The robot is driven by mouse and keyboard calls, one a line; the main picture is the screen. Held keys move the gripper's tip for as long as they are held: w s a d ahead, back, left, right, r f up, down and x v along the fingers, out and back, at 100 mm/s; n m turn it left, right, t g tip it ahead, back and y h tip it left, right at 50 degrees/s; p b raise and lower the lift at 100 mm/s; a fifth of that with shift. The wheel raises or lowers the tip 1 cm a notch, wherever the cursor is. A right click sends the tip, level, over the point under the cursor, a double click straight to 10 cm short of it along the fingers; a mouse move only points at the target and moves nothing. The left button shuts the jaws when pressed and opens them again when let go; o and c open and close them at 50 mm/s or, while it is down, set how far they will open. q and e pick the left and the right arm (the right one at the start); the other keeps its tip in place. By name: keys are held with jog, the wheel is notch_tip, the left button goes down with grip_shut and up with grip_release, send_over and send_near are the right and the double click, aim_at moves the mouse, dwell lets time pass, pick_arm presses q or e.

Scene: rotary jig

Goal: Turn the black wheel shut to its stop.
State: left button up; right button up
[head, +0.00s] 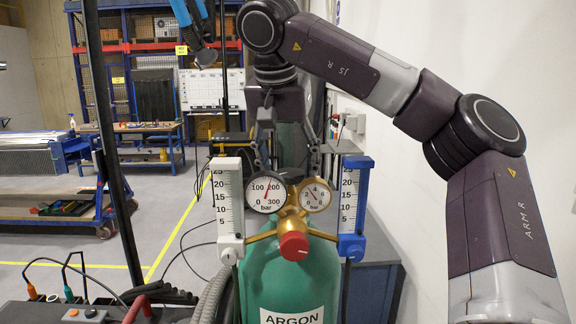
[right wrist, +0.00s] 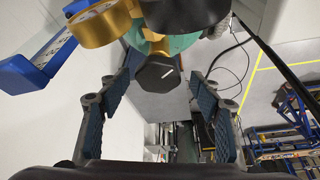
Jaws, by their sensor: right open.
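My right gripper (right wrist: 152,84) is open, with one finger on each side of the wheel and visible gaps to both. In the head view my right gripper (head: 287,160) reaches down behind the gauges, above the green argon cylinder (head: 288,280). My left gripper is not in view.
Two round gauges, the left (head: 265,192) and right (head: 315,194), and a red knob (head: 293,246) sit in front. Flow tubes with a white base (head: 230,248) and a blue base (head: 351,247) flank them. A white wall (head: 500,50) stands at right.

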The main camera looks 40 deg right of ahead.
jog(key=shift+s, duration=0.2)
jog(key=c, duration=0.4)
jog(key=shift+w+d, duration=0.1)
jog(key=shift+c, duration=3.8)
jog(key=shift+m, duration=0.3)
jog(key=m+g, duration=0.1)
jog(key=m, duration=0.1)
jog(key=m+g, duration=0.1)
jog(key=m, duration=0.1)
jog(key=shift+w+m+h, duration=0.15)
jog(key=shift+m+h, duration=0.15)
jog(key=shift+h, duration=0.1)
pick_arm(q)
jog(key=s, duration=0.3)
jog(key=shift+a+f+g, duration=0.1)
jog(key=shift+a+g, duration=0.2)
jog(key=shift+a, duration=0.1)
pick_arm(e)
jog(key=m+g, duration=0.1)
jog(key=m, duration=0.1)
jog(key=m+g, duration=0.1)
jog(key=m, duration=0.2)
jog(key=shift+w, duration=0.15)
jog(key=shift+m, duration=0.3)
jog(key=shift+y, duration=0.3)
